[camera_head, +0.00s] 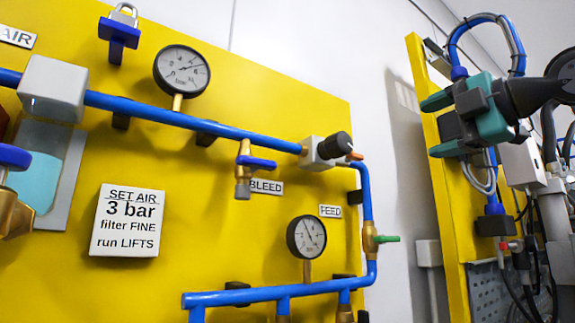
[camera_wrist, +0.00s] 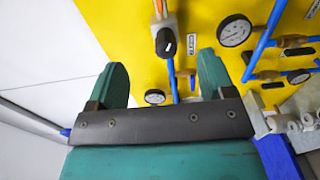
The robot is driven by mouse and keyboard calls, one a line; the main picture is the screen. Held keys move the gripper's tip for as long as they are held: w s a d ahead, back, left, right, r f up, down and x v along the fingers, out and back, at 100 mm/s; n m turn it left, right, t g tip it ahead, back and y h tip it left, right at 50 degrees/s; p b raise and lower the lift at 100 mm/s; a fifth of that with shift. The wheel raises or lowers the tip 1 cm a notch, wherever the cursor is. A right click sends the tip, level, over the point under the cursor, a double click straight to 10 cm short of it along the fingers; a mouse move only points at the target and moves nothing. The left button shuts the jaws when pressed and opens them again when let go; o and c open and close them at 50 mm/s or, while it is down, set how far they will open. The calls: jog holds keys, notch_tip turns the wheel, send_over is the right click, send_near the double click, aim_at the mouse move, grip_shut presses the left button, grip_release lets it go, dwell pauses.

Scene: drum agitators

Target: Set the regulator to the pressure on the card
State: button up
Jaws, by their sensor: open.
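The regulator (camera_head: 318,153) is a pale block on the blue pipe, with a black knob (camera_head: 335,145) facing right. The knob also shows in the wrist view (camera_wrist: 166,42), beyond and between my fingers, with a white mark on it. The card (camera_head: 127,221) reads "SET AIR 3 bar, filter FINE, run LIFTS". The upper gauge (camera_head: 182,69) has its needle pointing right and slightly up. The FEED gauge (camera_head: 306,237) is lower; its reading is too small to tell. My gripper (camera_head: 440,127), with teal fingers, is open and empty, right of the knob and apart from it.
A BLEED valve with a blue handle (camera_head: 257,162) sits left of the regulator. A green-handled valve (camera_head: 386,239) is on the pipe below right. A blue padlock bracket (camera_head: 119,31) is at upper left. A second yellow panel (camera_head: 425,75) with hoses stands behind my arm.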

jog(key=r+p, duration=0.1)
jog(key=p, duration=0.1)
jog(key=m+p, duration=1.8)
jog(key=p, duration=0.5)
send_near(346, 142)
jog(key=b+x, duration=0.5)
jog(key=x, duration=0.5)
jog(key=shift+w+a+b, duration=0.15)
jog(key=shift+w+b, duration=0.1)
jog(key=shift+b, duration=0.05)
jog(key=shift+w+a+f, duration=0.1)
jog(key=shift+w+a, duration=0.25)
jog(key=shift+w, duration=0.15)
